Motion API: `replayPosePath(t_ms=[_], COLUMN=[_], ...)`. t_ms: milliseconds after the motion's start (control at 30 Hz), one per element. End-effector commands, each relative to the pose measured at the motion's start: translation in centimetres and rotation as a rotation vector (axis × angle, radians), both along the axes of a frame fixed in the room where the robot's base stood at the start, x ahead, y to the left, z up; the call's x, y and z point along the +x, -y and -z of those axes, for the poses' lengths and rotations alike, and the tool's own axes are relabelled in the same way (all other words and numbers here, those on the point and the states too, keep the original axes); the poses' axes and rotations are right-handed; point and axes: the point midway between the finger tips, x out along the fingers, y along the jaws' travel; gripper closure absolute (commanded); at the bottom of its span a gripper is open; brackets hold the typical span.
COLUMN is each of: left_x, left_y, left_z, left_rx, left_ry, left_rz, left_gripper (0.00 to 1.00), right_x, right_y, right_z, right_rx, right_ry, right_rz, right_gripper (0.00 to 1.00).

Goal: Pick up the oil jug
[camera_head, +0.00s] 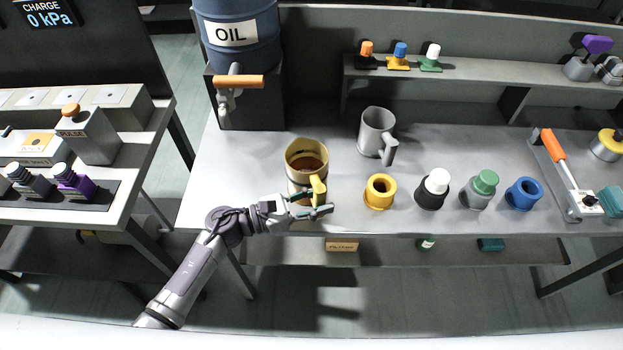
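The oil jug (294,173) is a cream-yellow, open-topped jug with brown oil inside. It stands upright on the grey bench, left of centre, and its yellow handle (318,188) faces the front right. My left gripper (320,203) is at the handle, with its fingers reaching in from the left around the handle's lower part. The fingers overlap the handle in this view, so I cannot tell whether they are closed on it. My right gripper is not in view.
A blue oil drum (245,55) with an orange-handled tap (238,82) stands behind left. A grey mug (372,130) stands right of the jug. A yellow ring-shaped pot (381,192) and several coloured-top containers line the front edge. A lever panel (565,175) is far right.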

Motion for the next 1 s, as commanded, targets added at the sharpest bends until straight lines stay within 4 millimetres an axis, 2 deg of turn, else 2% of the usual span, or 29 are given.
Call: replayPosePath(t_ms=[267, 500, 1000], left_x=[0.14, 0.13, 0.18], left_y=[0.28, 0.26, 0.30], left_z=[0.09, 0.07, -0.19], left_rx=[0.001, 0.001, -0.002], left_ry=[0.000, 0.000, 0.004], left_rz=[-0.001, -0.001, 0.000], left_gripper=[0.62, 1.00, 1.00], right_x=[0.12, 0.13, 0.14], right_y=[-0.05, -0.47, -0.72], right_z=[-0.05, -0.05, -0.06], right_rx=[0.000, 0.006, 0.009], right_ry=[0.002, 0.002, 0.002], right_rz=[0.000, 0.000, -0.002], right_gripper=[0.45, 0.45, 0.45])
